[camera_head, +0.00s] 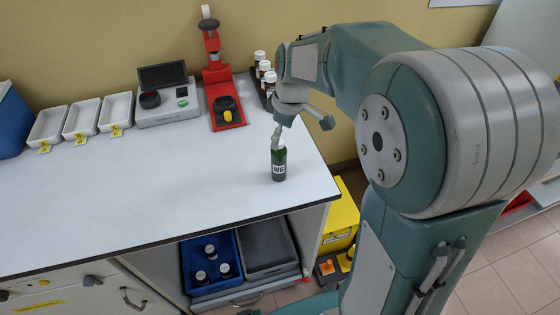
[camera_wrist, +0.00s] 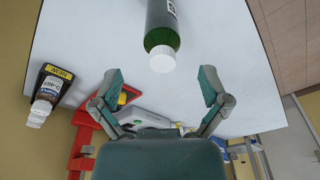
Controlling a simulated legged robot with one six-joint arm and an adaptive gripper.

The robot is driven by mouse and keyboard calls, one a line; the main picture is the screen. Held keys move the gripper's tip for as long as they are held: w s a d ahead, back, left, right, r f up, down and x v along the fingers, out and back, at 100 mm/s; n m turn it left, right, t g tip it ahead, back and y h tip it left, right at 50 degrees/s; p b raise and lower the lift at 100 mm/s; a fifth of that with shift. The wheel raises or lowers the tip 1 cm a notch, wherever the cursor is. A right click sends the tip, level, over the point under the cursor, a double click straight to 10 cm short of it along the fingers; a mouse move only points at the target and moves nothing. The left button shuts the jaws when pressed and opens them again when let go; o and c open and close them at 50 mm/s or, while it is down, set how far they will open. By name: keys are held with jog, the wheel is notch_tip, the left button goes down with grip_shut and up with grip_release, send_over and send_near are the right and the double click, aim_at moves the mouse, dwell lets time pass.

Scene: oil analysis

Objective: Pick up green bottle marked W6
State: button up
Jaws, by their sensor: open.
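The green bottle marked W6 (camera_head: 279,163) stands upright on the white table near its front right corner. Its white cap and green body (camera_wrist: 163,28) show at the top middle of the wrist view, with part of the label cut off. My gripper (camera_wrist: 160,88) is open and empty, its two fingers spread apart. The bottle lies ahead of the fingertips, roughly in line with the gap between them.
Several white-capped bottles (camera_head: 265,71) stand in a dark rack at the table's back right. A red press (camera_head: 218,75), a grey instrument (camera_head: 168,108) and white trays (camera_head: 83,117) line the back. A blue crate (camera_head: 190,262) with bottles sits below. The table's middle is clear.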

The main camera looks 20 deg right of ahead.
aim_at(277, 151)
jog(key=f, duration=0.4)
jog(key=a+f, duration=0.1)
jog(key=f, duration=0.1)
jog(key=shift+w, duration=0.25)
jog(key=c, duration=1.3)
